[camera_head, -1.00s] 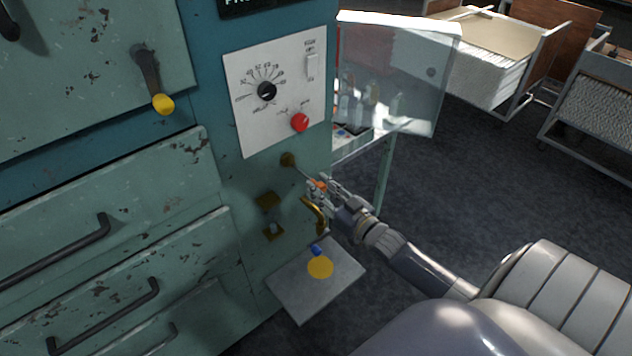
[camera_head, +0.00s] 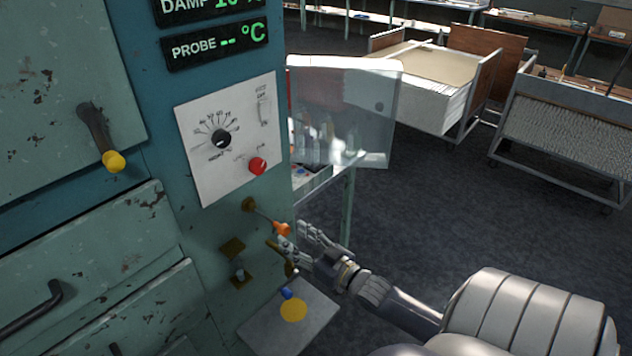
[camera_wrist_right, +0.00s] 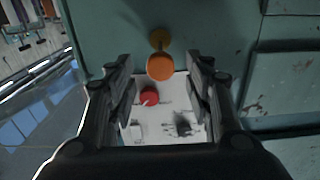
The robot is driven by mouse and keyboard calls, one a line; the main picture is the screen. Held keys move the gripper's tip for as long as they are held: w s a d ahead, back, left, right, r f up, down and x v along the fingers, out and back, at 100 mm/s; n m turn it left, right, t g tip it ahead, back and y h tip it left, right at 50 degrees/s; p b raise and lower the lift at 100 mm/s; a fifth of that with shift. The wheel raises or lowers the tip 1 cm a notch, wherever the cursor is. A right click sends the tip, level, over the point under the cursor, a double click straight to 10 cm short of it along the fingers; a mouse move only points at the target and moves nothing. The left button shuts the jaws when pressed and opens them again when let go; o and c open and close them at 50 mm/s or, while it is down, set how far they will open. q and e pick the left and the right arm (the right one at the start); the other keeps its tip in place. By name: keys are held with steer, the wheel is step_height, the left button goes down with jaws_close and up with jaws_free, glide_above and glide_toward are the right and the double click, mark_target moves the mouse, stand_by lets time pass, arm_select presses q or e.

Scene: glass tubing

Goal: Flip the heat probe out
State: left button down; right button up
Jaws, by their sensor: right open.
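The heat probe is a thin rod with an orange handle (camera_head: 281,229), sticking out from a round brass mount (camera_head: 248,204) on the teal cabinet front. My right gripper (camera_head: 293,237) is open, with its fingers close to the orange handle. In the right wrist view the orange handle (camera_wrist_right: 160,67) shows between the two spread fingers (camera_wrist_right: 160,78), with a gap on each side, and the brass mount (camera_wrist_right: 160,38) lies just beyond it. My left gripper is not in view.
A white panel (camera_head: 205,180) with a black dial and red knob (camera_head: 257,166) is above the probe. Below are a brass latch (camera_head: 233,248) and a metal shelf (camera_head: 318,318) with a yellow disc. A clear door (camera_head: 345,120) stands open behind.

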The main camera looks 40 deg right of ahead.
steer(key=s, duration=0.8)
steer(key=shift+d, duration=0.3)
steer(key=s+a+f+g+h+b, duration=0.1)
steer(key=s+f+g, duration=0.25)
steer(key=f, duration=0.75)
steer(key=s+a+f+g, duration=0.15)
steer(key=s+f, duration=0.25)
steer(key=f, duration=0.7)
steer(key=s+f+g+h+b, duration=0.1)
steer(key=s+f+g, duration=0.25)
steer(key=f, duration=0.75)
steer(key=s+a+f+g, duration=0.2)
steer(key=s+a+f, duration=0.2)
steer(key=s+f, duration=0.2)
steer(key=s+a+f+n+g, duration=0.1)
steer(key=s+a+f+g, duration=0.2)
steer(key=s+f, duration=0.3)
steer(key=s+a+f+g+b, duration=0.1)
steer(key=s+a+f+g, duration=0.2)
steer(key=s, duration=0.8)
steer(key=a+f, duration=0.2)
steer(key=a, duration=0.1)
steer(key=shift+s+f+n+y, duration=0.3)
steer(key=shift+s+f+y, duration=0.05)
steer(key=shift+f+y, duration=0.05)
steer(key=shift+g, duration=0.25)
